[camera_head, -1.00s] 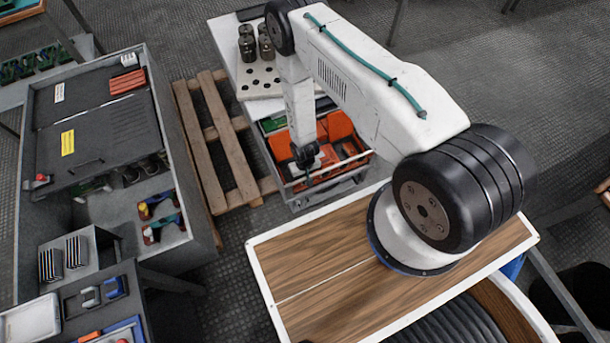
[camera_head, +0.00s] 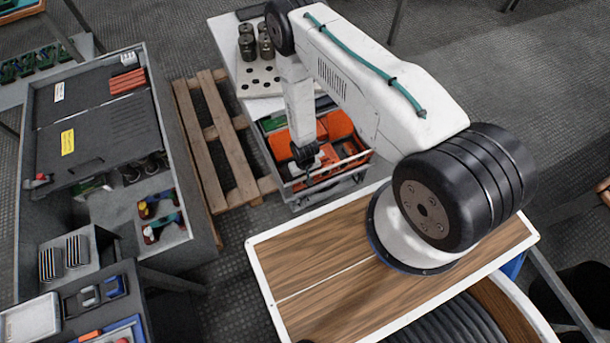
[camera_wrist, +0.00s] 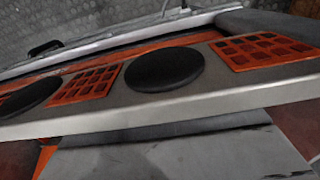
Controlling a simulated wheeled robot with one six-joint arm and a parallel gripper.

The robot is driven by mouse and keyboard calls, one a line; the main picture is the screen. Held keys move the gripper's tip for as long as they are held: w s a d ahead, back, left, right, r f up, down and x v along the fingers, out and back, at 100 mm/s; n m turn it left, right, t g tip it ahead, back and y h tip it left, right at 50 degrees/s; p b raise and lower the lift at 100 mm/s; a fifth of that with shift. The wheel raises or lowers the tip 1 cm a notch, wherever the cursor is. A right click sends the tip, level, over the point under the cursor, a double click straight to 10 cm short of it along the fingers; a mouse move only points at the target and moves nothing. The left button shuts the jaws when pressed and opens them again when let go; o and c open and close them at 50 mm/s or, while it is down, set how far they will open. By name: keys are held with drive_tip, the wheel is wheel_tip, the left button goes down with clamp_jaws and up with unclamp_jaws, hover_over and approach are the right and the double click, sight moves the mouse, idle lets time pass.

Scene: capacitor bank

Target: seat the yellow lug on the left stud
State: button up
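A small yellow piece (camera_head: 144,210) sits in the lower bay of the open grey cabinet (camera_head: 182,238) at left; it may be the yellow lug, but it is too small to be sure. Dark round parts (camera_head: 131,173) stand just above that bay; I cannot tell whether any is the left stud. My gripper (camera_head: 308,178) hangs over the cart with orange bins, well right of the cabinet and pointing down. Its fingers are too small to read in the head view. The wrist view shows no lug or stud.
The cart with orange bins (camera_head: 345,124) stands below my gripper. A wooden pallet (camera_head: 228,150) lies between cart and cabinet. A white table (camera_head: 228,45) holds several dark cylinders. The wrist view shows a grey panel with black discs (camera_wrist: 164,69) and orange grids (camera_wrist: 264,50).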

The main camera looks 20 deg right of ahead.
wheel_tip(320, 180, up, 8)
drive_tip(key=shift+f, duration=0.1)
idle(0.4)
